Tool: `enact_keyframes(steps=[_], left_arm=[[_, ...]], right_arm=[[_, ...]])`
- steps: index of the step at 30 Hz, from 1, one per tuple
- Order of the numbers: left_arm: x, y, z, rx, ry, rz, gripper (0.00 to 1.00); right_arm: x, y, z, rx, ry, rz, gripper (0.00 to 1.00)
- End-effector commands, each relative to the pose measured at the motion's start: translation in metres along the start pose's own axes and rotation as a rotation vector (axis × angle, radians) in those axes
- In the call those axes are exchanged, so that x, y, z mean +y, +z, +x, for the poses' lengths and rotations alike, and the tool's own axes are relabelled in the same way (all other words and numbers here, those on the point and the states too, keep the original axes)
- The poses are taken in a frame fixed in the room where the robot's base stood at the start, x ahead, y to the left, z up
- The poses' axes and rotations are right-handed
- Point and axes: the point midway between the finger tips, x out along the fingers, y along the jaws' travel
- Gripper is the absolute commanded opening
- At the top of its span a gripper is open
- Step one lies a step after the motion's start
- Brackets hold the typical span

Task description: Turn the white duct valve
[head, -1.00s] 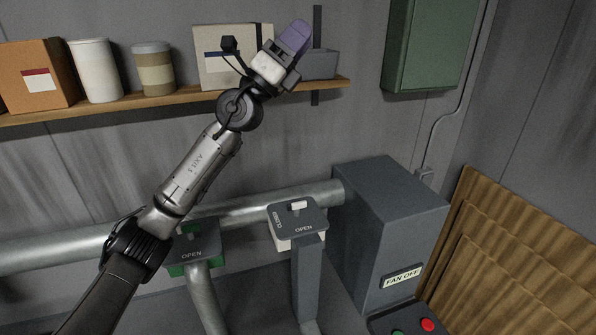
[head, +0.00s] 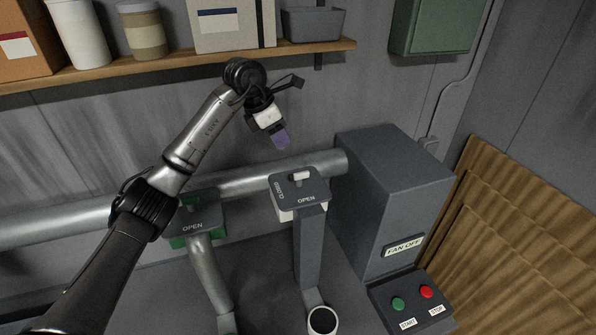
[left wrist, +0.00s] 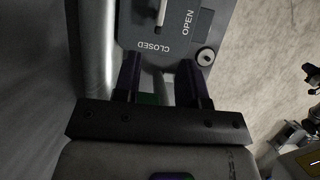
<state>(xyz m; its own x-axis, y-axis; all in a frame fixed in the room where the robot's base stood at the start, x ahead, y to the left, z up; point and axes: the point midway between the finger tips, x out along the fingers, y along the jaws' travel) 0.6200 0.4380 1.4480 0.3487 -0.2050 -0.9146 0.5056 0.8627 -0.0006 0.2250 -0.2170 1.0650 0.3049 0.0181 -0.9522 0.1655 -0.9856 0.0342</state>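The white duct valve (head: 298,194) stands right of centre in the head view. It has a dark top plate marked CLOSED and OPEN, a white body under it and a small pale handle (head: 301,176) on top. My left gripper (head: 282,140) points down, above and slightly behind the valve, apart from its handle. In the left wrist view the plate (left wrist: 180,45) fills the upper middle, with a pale handle (left wrist: 162,12) at the top edge. The two purple-dark fingers (left wrist: 160,78) are spread with nothing held between them. My right gripper is not in view.
A green valve (head: 192,222) stands to the left. A horizontal duct (head: 250,183) runs behind the valves. A grey fan box (head: 393,195) marked FAN OFF stands right, with a start and stop panel (head: 412,302). A loaded shelf (head: 190,66) is above.

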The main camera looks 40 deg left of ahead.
Motion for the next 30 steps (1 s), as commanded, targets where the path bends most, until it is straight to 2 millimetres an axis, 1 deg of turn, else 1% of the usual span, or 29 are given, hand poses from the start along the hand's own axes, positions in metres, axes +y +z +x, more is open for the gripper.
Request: enact_keyframes(steps=[3, 5, 8, 18, 21, 24, 30], left_arm=[[-0.002, -0.005, 0.004, 0.031, -0.010, 0.013, 0.38], [-0.002, -0.004, 0.009, 0.029, -0.011, 0.022, 0.38], [-0.002, -0.004, 0.023, 0.030, -0.012, 0.023, 0.38], [-0.003, -0.006, 0.085, 0.028, -0.012, 0.022, 0.38], [-0.003, -0.006, 0.101, 0.026, -0.012, 0.021, 0.38], [-0.003, -0.006, 0.114, 0.025, -0.012, 0.021, 0.38], [-0.003, -0.007, 0.132, 0.025, -0.011, 0.022, 0.38]], right_arm=[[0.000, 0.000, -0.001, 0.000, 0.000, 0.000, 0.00], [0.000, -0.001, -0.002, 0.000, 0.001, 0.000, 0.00], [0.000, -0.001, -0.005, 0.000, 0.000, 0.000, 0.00], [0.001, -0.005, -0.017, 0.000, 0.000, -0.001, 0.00], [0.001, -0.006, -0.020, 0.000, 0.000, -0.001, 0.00], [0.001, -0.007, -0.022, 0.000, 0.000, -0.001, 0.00], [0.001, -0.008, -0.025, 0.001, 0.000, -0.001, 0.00]])
